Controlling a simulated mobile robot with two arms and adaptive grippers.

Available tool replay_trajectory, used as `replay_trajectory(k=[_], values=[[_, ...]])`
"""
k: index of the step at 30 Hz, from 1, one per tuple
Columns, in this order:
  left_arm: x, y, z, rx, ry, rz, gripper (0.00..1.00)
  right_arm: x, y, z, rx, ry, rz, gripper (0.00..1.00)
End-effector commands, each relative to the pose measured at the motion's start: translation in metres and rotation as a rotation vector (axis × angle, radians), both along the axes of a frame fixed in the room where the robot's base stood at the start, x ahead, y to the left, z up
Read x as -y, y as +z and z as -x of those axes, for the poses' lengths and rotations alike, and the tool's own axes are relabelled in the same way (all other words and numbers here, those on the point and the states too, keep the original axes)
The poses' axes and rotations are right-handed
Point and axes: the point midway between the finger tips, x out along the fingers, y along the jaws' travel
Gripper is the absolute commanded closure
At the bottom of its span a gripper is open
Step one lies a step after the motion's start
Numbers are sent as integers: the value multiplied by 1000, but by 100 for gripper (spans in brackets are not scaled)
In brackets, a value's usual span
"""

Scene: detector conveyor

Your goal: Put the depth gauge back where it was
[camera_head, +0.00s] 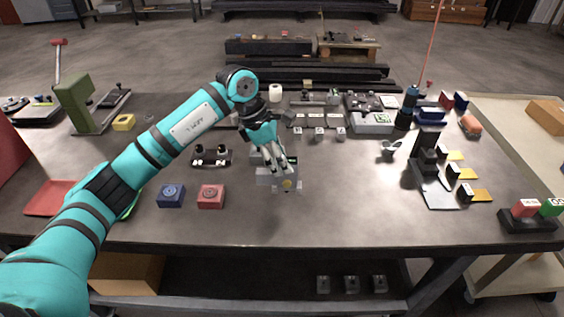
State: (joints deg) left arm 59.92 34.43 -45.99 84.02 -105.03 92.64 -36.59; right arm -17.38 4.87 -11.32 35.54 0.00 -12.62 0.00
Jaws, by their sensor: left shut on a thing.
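My left gripper (283,166) reaches in from the left and points down over the middle of the table. It is shut on a small grey device with a yellowish round spot on its front, which I take to be the depth gauge (288,185). The fingers hide part of it, and I cannot tell whether its bottom touches the table. A light grey block shows just left of it, partly behind the fingers. My right gripper is not in view.
A blue box (171,196) and a red box (211,196) stand left of the gripper. A black stand (429,158) with yellow pads is at the right. Small blocks (319,134) line up behind. The table's (345,220) front middle is clear.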

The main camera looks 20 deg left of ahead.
Motion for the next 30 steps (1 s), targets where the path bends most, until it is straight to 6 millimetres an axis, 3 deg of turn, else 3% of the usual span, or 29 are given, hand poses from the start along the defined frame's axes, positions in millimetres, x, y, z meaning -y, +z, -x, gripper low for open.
replay_trajectory(k=[4, 12, 21, 30], values=[[2, -2, -7, 0, 0, 0, 100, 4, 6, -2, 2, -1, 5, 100], [1, -33, -7, 0, 1, 2, 100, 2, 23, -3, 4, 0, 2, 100], [1, -37, -7, 2, 1, 0, 100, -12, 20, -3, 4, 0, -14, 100], [1, -46, -7, 2, 1, 0, 100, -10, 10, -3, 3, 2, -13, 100]])
